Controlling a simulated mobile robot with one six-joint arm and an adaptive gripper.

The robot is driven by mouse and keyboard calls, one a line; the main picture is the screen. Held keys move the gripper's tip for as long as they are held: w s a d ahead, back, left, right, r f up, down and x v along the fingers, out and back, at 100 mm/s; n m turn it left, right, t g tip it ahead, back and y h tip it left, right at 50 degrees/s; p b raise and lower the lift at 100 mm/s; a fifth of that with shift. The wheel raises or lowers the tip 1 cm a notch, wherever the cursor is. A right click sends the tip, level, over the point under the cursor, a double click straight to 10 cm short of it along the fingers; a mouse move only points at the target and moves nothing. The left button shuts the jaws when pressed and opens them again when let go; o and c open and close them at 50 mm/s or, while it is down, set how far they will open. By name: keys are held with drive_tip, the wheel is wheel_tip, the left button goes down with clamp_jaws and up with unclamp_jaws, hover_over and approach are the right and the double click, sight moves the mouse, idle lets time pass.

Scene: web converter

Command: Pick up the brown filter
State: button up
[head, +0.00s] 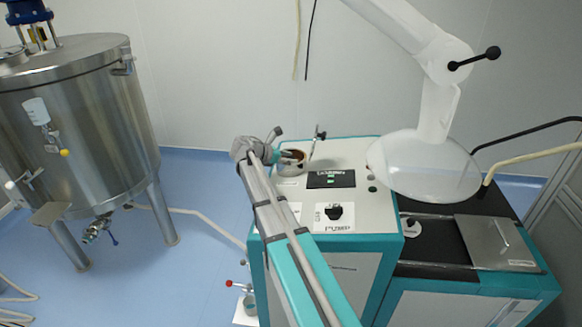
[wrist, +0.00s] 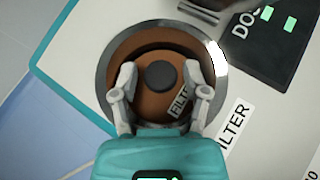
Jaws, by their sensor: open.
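The brown filter (wrist: 147,106) is a round brown piece with a dark knob in its middle, seated in a round metal holder (wrist: 220,62) in the wrist view. My gripper (wrist: 160,80) is open above the filter, with one finger on each side of the dark knob. The fingers appear apart from the knob; I cannot tell their height above the filter. In the head view, my gripper (head: 280,156) is at the metal holder (head: 292,167) on top of the white and teal machine, and it hides much of the filter.
The machine top (head: 350,155) carries a small display (head: 331,179) and a pump knob (head: 333,212). A white hood (head: 424,165) on an arm hangs to the right. A steel tank (head: 80,120) stands at the left. A metal lever (wrist: 185,12) sits by the holder's far rim.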

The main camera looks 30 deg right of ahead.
idle(0.4)
clamp_jaws()
drive_tip(key=shift+r, duration=0.15)
wheel_tip(320, 180, up, 10)
drive_tip(key=p, duration=1)
idle(0.8)
